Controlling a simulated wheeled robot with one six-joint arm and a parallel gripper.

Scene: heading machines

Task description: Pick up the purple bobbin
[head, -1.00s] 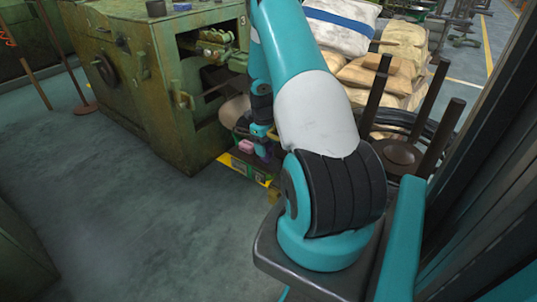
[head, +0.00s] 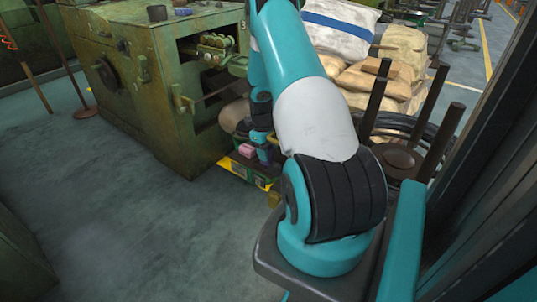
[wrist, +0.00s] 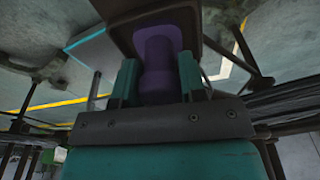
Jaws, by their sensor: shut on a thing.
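In the wrist view the purple bobbin (wrist: 160,68) stands between the two teal fingers of my gripper (wrist: 158,82). The gripper is shut on it. The bobbin's far end lies against or inside a dark brown shape (wrist: 118,32), and I cannot tell whether they touch. In the head view my gripper (head: 263,140) is small, low beside the green machine, partly behind my own arm.
A green machine (head: 150,90) stands to the left of the arm. A small pink object (head: 246,150) sits by a yellow-edged box (head: 240,172) near the gripper. Sacks (head: 385,75) and a dark post stand (head: 398,160) are to the right.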

